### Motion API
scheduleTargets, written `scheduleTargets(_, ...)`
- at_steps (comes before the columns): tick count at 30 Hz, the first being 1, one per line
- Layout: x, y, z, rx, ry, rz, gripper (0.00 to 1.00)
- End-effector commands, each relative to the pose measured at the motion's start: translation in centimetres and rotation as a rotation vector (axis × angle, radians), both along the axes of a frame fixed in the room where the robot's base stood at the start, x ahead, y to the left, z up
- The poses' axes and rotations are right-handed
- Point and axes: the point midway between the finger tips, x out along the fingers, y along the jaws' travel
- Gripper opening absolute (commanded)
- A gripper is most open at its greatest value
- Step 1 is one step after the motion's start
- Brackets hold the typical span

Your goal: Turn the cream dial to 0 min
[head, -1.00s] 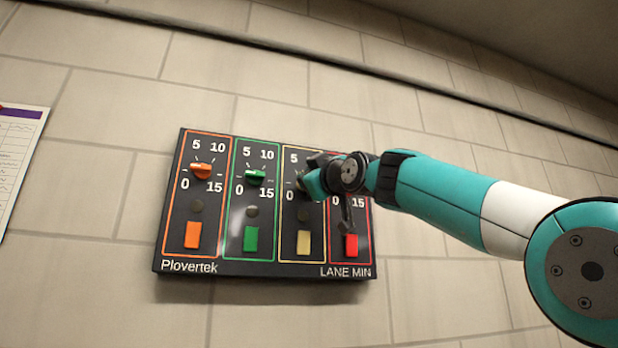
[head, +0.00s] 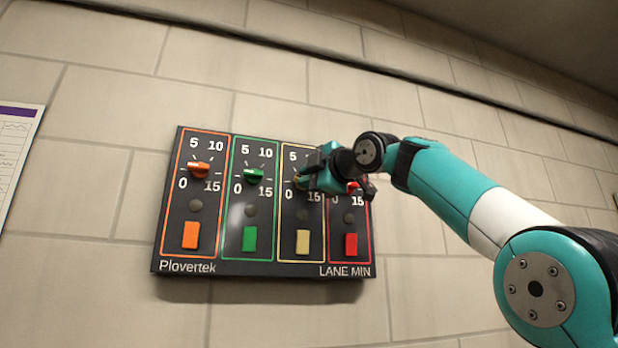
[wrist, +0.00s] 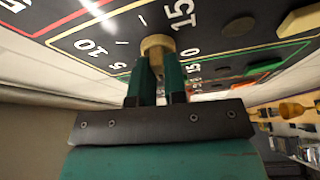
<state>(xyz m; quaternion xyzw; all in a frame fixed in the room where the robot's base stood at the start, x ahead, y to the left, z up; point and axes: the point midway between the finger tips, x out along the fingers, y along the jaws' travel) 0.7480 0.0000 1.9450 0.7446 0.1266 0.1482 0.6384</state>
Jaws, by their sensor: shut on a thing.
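The cream dial (wrist: 157,42) is on the third section of the wall panel, with the marks 0, 5, 10 and 15 around it. My gripper (wrist: 159,62) is shut on the cream dial, its two dark green fingers on either side of it in the wrist view. In the head view my gripper (head: 308,181) covers most of the dial and part of its scale. The dial's pointer is hidden, so its exact setting cannot be told.
The black panel (head: 265,268) also carries an orange dial (head: 199,170), a green dial (head: 254,177) and a partly hidden red dial (head: 352,187). Coloured buttons, including a cream one (head: 303,243), sit below. A paper sheet (head: 14,145) hangs at the left.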

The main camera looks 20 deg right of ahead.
Motion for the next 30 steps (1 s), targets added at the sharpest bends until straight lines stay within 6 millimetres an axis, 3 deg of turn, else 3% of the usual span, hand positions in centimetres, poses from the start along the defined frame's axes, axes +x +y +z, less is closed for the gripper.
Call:
scheduleTargets(18, 0.04, 0.01, -0.08, -0.038, 0.003, 0.000, 0.00)
scheduleTargets(19, 0.05, 0.01, -0.08, -0.038, 0.003, 0.000, 0.20)
scheduleTargets(21, 0.04, 0.02, -0.07, -0.038, 0.003, 0.000, 0.36)
scheduleTargets(30, -0.07, -0.04, -0.06, -0.037, 0.001, 0.000, 0.38)
